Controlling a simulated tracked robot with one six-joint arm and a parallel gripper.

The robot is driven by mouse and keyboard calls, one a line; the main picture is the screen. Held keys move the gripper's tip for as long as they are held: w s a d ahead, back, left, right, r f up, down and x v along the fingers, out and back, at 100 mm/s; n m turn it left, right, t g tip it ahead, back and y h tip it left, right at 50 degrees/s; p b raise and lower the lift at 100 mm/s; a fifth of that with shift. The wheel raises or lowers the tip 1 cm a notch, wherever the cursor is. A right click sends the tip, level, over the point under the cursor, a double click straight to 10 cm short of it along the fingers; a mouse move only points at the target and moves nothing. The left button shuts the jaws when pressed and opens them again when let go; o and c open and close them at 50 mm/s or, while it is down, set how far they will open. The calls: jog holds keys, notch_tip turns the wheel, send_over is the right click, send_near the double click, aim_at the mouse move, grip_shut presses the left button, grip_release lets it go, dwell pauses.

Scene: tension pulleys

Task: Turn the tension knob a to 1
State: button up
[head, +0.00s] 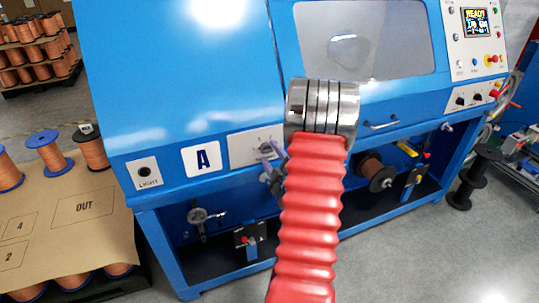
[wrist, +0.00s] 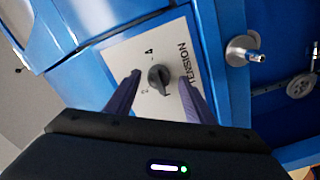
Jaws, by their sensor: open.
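The tension knob (wrist: 159,78) is a small dark round knob on a light plate (wrist: 128,55) marked TENSION, with small marks around it. In the wrist view the plate appears turned sideways. My gripper (wrist: 159,76) is open, with one purple-grey finger on each side of the knob. The fingers look apart from it, and I cannot tell how deep they reach. My red arm and the fingers cover part of the plate there.
The plate is on the front of a blue machine (head: 190,80). A metal shaft end (wrist: 245,51) sticks out close to the plate. A light button (head: 144,172) is at the left, and a control panel (head: 475,35) at the upper right. Spools (head: 370,168) sit in the lower bay.

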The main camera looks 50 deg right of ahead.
jog(key=v, duration=1.2)
jog(key=shift+s+a, duration=0.2)
jog(key=shift+s, duration=0.1)
jog(key=shift+f, duration=0.2)
jog(key=s+f+m+g+y, duration=0.1)
jog(key=s+f+m+g, duration=0.25)
jog(key=f, duration=0.35)
jog(key=s+f+m+g+y, duration=0.1)
jog(key=s+f+m+g, duration=0.3)
jog(key=f, duration=0.3)
jog(key=w+a+r+y, duration=0.2)
jog(key=a+r, duration=0.7)
jog(key=a, duration=0.5)
jog(key=w+a+r+n+g+y, duration=0.1)
jog(key=a+r+y, duration=0.1)
jog(key=a+r, duration=0.8)
jog(key=w+a+r+g+y, duration=0.1)
jog(key=a+r, duration=0.8)
jog(key=a, duration=0.9)
jog(key=shift+w+a+r+y, duration=0.25)
jog(key=shift+w+y, duration=0.55)
jog(key=shift+y, duration=0.3)
